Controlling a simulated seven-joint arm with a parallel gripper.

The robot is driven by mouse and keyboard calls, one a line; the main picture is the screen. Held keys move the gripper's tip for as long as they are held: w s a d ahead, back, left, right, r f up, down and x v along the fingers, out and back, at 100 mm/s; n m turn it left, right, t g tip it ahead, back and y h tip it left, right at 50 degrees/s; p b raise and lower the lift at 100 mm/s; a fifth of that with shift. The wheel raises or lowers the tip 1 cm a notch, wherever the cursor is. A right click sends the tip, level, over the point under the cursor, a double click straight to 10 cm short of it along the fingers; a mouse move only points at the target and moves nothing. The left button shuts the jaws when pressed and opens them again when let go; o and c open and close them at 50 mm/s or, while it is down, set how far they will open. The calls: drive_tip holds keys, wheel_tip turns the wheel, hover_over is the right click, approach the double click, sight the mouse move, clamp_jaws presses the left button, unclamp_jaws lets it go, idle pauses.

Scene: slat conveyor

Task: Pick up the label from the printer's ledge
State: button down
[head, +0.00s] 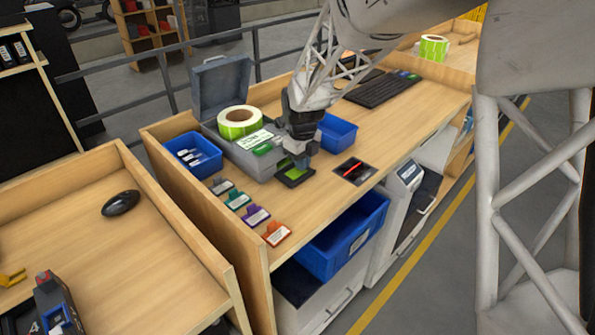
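The label printer (247,160) is a grey box with its lid raised, standing on the wooden bench. A roll of green labels (239,122) sits in it. A white label with dark print (254,139) shows at the printer's front, beside the roll. A small green patch (262,149) lies just below it; I cannot tell what it is. My gripper (299,161) is right of the printer, pointing down over a small black device with a green top (294,175). Its fingers are small and dark, so their opening, any contact and anything held are unclear.
A blue bin with white items (193,155) stands left of the printer, another blue bin (338,134) behind my gripper. Several coloured card holders (257,215) line the front edge. A dark pad with a red line (354,171) and a keyboard (384,89) lie to the right.

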drive_tip(key=shift+r, duration=0.2)
drive_tip(key=shift+r, duration=0.55)
wheel_tip(320, 180, up, 2)
drive_tip(key=shift+r, duration=0.1)
drive_tip(key=s+d, duration=0.1)
drive_tip(key=s, duration=0.4)
drive_tip(key=s+d+r, duration=0.1)
drive_tip(key=s, duration=0.4)
drive_tip(key=s+d, duration=0.2)
drive_tip(key=s, duration=0.3)
drive_tip(key=shift+s+r, duration=0.15)
drive_tip(key=shift+s, duration=0.1)
drive_tip(key=shift+w, duration=0.15)
